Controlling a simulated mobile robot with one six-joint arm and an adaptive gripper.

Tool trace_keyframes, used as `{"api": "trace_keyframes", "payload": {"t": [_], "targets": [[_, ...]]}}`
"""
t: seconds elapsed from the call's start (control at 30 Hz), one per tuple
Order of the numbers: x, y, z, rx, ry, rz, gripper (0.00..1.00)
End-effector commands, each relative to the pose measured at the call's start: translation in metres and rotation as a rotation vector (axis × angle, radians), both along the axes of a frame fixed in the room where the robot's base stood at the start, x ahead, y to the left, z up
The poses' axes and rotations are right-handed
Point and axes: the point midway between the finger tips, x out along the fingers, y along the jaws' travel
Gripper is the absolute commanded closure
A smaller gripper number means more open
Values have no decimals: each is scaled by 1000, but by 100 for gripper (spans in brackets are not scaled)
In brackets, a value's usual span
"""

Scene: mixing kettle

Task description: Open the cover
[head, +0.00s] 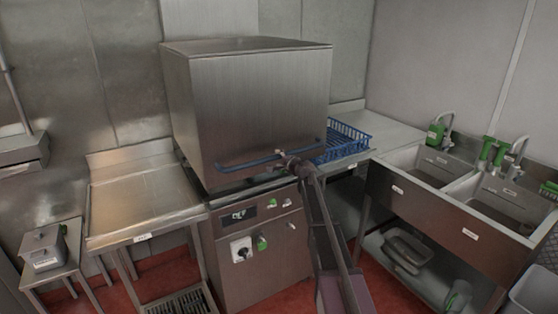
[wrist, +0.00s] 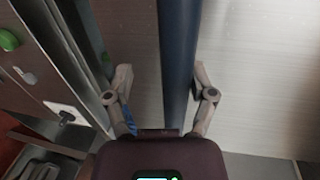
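The cover is a large steel box-shaped hood (head: 245,105), sitting low over the machine's base (head: 262,250). A blue bar handle (head: 248,163) runs across its lower front; it also shows upright in the wrist view (wrist: 178,60). My gripper (head: 288,157) is at the middle of the handle in the head view. In the wrist view my gripper (wrist: 162,75) is open, with the bar between its fingers, nearer the right one. A gap shows on the left; contact on the right cannot be told.
A steel side table (head: 140,205) adjoins the machine on the left. A blue rack (head: 345,140) sits on the counter at right, partly behind the cover. A double sink (head: 425,165) stands further right. A control panel (head: 255,211) is below the handle. Wall space shows above the cover.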

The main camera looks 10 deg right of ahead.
Motion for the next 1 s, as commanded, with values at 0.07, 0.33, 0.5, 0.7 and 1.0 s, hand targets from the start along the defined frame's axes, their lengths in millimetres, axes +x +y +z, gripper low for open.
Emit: {"api": "trace_keyframes", "payload": {"t": [0.07, 0.33, 0.5, 0.7, 1.0], "targets": [[-5, -1, 1, -1, 1, -1, 32], [-17, -5, 3, 0, 0, -1, 32], [-25, -7, 5, 0, 0, 0, 32], [-34, -11, 7, 0, 0, 0, 32], [-48, -15, 10, 0, 0, 0, 32]]}}
